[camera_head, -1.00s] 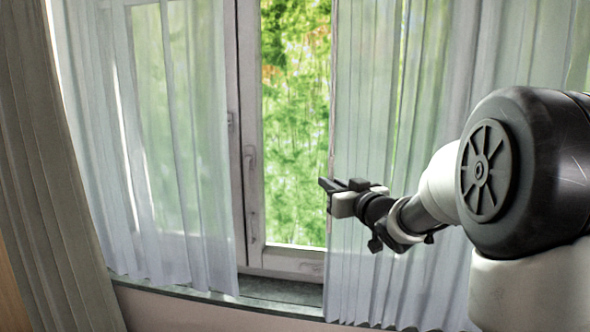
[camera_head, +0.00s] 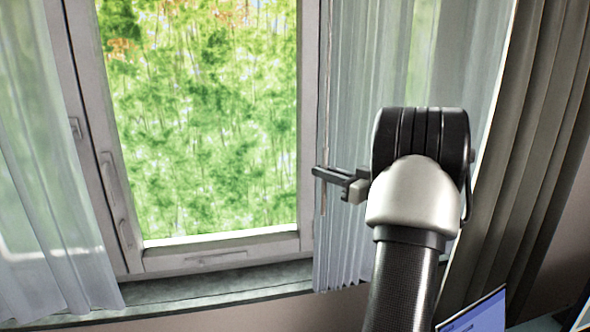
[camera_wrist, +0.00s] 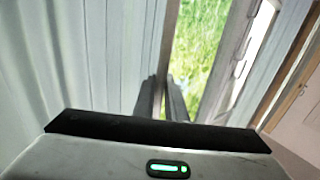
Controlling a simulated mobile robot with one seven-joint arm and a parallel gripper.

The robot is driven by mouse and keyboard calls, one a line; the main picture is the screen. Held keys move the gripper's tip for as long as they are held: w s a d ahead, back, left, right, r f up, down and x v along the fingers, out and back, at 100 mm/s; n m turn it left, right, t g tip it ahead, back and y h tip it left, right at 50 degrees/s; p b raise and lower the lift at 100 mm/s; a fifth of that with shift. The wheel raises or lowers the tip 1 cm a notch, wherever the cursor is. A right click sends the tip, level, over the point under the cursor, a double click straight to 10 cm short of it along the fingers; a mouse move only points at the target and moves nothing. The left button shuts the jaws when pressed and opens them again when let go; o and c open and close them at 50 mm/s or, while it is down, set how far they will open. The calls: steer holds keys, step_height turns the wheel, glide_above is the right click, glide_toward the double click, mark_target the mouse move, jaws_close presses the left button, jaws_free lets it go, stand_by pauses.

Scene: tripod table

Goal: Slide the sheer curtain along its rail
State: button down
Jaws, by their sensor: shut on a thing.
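The right sheer curtain (camera_head: 345,100) hangs in pale folds at the right of the window in the head view. The left sheer curtain (camera_head: 45,170) hangs apart at the far left. The rail is out of view.
The window frame (camera_head: 220,250) with bare glass lies between the curtains. A grey sill (camera_head: 190,300) runs below. A thick brown drape (camera_head: 520,120) hangs close to the right of my arm. A lit screen (camera_head: 475,315) stands at the bottom right.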

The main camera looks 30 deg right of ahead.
steer(key=shift+s+d, duration=0.25)
steer(key=shift+d, duration=0.45)
steer(key=shift+s+d, duration=0.2)
steer(key=shift+d, duration=0.45)
steer(key=shift+s+d, duration=0.25)
steer(key=shift+d, duration=0.45)
steer(key=shift+r, duration=0.1)
steer(key=c, duration=1.8)
jaws_free()
steer(key=shift+w, duration=0.1)
steer(key=b+v, duration=0.1)
steer(key=v, duration=1.6)
steer(key=shift+s+b, duration=0.25)
steer(key=shift+b, duration=0.1)
steer(key=shift+w+a, duration=0.1)
